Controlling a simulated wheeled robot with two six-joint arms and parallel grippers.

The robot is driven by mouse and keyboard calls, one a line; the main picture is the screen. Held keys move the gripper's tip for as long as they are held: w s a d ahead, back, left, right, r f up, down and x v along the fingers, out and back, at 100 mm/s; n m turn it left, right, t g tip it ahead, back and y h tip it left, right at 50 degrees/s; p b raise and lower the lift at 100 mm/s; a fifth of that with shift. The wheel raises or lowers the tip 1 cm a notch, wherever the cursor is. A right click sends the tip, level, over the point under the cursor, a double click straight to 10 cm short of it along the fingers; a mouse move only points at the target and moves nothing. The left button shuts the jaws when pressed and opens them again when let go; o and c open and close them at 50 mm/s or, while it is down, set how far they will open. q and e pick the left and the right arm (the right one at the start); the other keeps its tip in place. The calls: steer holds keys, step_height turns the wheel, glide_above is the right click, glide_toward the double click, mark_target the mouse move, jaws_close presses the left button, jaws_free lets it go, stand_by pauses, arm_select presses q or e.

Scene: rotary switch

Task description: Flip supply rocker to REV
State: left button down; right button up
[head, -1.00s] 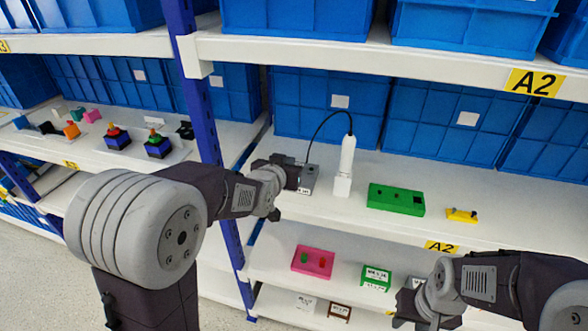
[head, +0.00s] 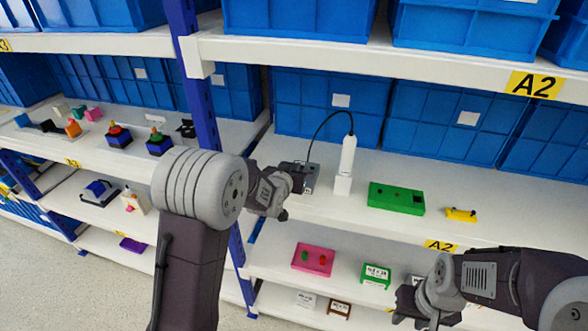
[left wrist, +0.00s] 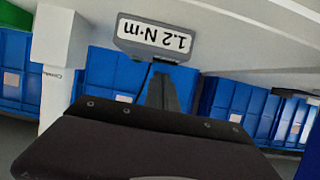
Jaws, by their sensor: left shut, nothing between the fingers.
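A small grey box (head: 312,180) stands on the shelf, with a black cable arching from it to a white upright tool. In the left wrist view the grey box (left wrist: 155,40) shows a white label reading 1.2 N·m, upside down. I cannot make out a rocker or its position; my gripper hides part of the box in the head view. My left gripper (head: 301,178) is shut and empty, close to the box's left side; whether it touches cannot be told. Its dark fingers (left wrist: 168,88) point towards the box in the wrist view. My right gripper (head: 405,306) is lower right, its jaws unclear.
The white tool (head: 346,165) stands just right of the box. Further right are a green panel (head: 396,198) and a yellow part (head: 461,215). A blue post (head: 203,125) is at the left, and blue bins (head: 330,115) stand behind. A pink panel (head: 313,259) lies on the shelf below.

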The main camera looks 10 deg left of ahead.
arm_select(q)
steer(key=shift+f+b, duration=0.5)
steer(key=shift+f, duration=0.05)
steer(key=shift+s+r, duration=0.2)
steer(key=shift+r, duration=0.05)
steer(key=shift+r+p, duration=0.1)
steer(key=shift+p, duration=0.2)
steer(key=shift+r+p, duration=0.45)
steer(key=shift+r, duration=0.3)
steer(key=shift+w, duration=0.1)
